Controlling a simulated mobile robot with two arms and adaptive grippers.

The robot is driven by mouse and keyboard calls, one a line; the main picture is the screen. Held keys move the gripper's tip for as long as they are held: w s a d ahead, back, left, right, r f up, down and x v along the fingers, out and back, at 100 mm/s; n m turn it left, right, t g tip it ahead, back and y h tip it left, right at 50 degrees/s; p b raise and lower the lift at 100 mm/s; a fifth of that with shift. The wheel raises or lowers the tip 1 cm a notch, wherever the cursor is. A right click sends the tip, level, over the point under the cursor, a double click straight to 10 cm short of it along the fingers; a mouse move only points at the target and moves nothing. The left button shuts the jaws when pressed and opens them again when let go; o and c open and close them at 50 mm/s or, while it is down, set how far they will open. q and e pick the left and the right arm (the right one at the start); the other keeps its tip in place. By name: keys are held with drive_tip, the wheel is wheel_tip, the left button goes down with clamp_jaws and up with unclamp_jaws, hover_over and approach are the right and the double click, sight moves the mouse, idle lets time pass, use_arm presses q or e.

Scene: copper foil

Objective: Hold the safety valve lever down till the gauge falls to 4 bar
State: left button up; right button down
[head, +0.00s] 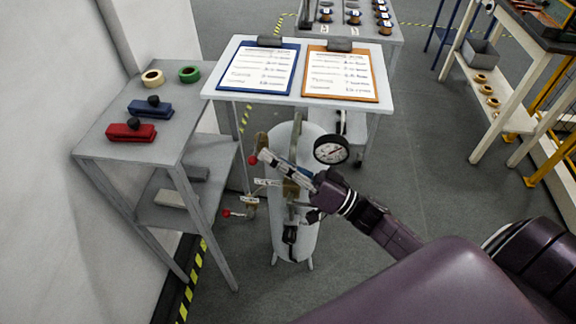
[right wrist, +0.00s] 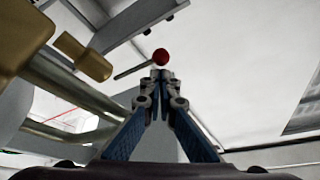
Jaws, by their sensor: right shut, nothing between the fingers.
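A white upright tank (head: 284,225) stands in the middle of the head view. A round gauge with a black rim (head: 331,150) is at its upper right; its dial figures are too small to read. My right gripper (head: 264,156) is shut and empty, reaching across the tank top. A red lever knob (head: 252,160) is right at its fingertips. In the right wrist view the red knob (right wrist: 160,56) on a thin rod shows just beyond the closed fingertips (right wrist: 160,75); I cannot tell whether they touch. Brass fittings (right wrist: 82,57) are at the left. My left gripper is out of view.
A second red-knobbed handle (head: 227,213) sits lower on the tank's left. A grey shelf table (head: 115,165) stands left, with red and blue tools and tape rolls. Behind is a white table (head: 300,97) with two clipboards. Floor to the right is open.

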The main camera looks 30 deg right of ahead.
drive_tip(key=shift+x, duration=0.85)
drive_tip(key=shift+f+n+g+y+b, duration=0.3)
drive_tip(key=shift+f+n+y+b, duration=0.2)
drive_tip(key=shift+f+n+b, duration=0.4)
drive_tip(key=shift+s+f, duration=0.1)
idle(0.6)
drive_tip(key=v, duration=1.2)
